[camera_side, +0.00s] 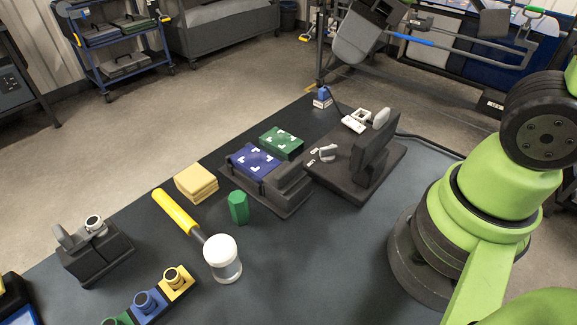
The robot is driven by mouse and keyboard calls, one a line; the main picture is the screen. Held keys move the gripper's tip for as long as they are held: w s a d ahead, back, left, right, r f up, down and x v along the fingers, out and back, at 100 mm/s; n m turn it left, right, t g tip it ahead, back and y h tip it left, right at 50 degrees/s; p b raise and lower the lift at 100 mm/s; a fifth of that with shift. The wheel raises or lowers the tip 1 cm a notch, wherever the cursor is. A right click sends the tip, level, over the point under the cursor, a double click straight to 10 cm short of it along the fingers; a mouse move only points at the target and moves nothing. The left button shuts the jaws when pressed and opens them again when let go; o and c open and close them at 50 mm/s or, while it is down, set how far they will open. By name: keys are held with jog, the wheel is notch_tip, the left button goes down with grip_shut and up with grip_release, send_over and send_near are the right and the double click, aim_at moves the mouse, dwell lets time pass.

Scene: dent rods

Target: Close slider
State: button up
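No part is clearly marked as the slider. A dark fixture (372,150) with an upright plate and a white knob (381,118) stands on a flat dark base (335,180) at the table's far right. A small white handle (328,153) and other white pieces (356,120) sit on that base. Beside it, a dark holder (287,187) carries a blue block (252,161); a green block (281,142) lies just behind. I cannot tell which of these slides, or whether it is open. My green arm rises at the right; my gripper is outside the picture.
A mallet (221,252) with a yellow handle, a green hexagonal piece (238,208) and yellow blocks (196,183) lie mid-table. A black box (96,250) and colored stands with rings (176,281) are at front left. The dark tabletop (320,265) is bare right of the mallet.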

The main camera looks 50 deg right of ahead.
jog(key=w+a+f+n+g, duration=0.25)
jog(key=w+f+n, duration=0.25)
jog(key=f+n, duration=0.25)
jog(key=n+g+h, duration=0.2)
jog(key=n, duration=0.5)
send_near(289, 167)
jog(key=shift+d, duration=0.15)
jog(key=shift+f, duration=0.3)
notch_tip(289, 167, down, 10)
jog(key=shift+r, duration=0.2)
jog(key=shift+c, duration=0.2)
jog(key=shift+w, duration=0.1)
grip_shut()
